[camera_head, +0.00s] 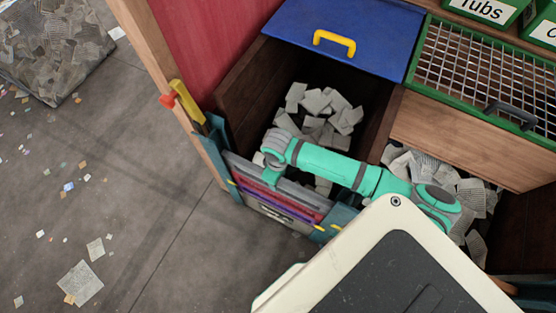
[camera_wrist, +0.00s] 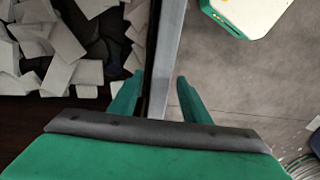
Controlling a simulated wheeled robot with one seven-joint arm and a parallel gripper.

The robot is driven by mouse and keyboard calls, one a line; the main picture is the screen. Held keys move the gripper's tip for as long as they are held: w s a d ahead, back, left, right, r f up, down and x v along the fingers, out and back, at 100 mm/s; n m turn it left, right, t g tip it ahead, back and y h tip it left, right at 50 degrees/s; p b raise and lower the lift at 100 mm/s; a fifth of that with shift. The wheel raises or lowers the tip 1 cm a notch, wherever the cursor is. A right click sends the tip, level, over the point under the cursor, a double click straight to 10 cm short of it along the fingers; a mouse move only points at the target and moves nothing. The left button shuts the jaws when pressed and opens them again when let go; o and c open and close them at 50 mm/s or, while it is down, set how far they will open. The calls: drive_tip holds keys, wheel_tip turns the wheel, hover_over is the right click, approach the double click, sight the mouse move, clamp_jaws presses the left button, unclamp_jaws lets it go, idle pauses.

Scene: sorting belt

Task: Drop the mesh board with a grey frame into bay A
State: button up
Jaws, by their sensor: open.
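My gripper (camera_head: 271,179) points down at the top of the upright boards at the front of the left bin. In the wrist view my gripper (camera_wrist: 160,92) is open, with one finger on each side of a thin upright grey edge (camera_wrist: 169,45). I cannot tell from this edge-on view whether that edge is the grey frame of the mesh board; no grey-framed mesh face shows clearly. A mesh panel with a green frame (camera_head: 422,62) lies over the right bin. No bay A lettering is readable.
The left bin holds pale scraps (camera_head: 318,108) behind the boards. A blue lid (camera_head: 375,30) with a yellow handle lies at its back. A yellow lever with a red end (camera_head: 180,95) sits on the left post. The floor (camera_head: 150,190) on the left has loose scraps.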

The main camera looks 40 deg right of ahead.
wheel_tip(320, 180, up, 11)
idle(0.5)
drive_tip(key=shift+s+f, duration=0.15)
drive_tip(key=shift+f, duration=0.05)
idle(0.3)
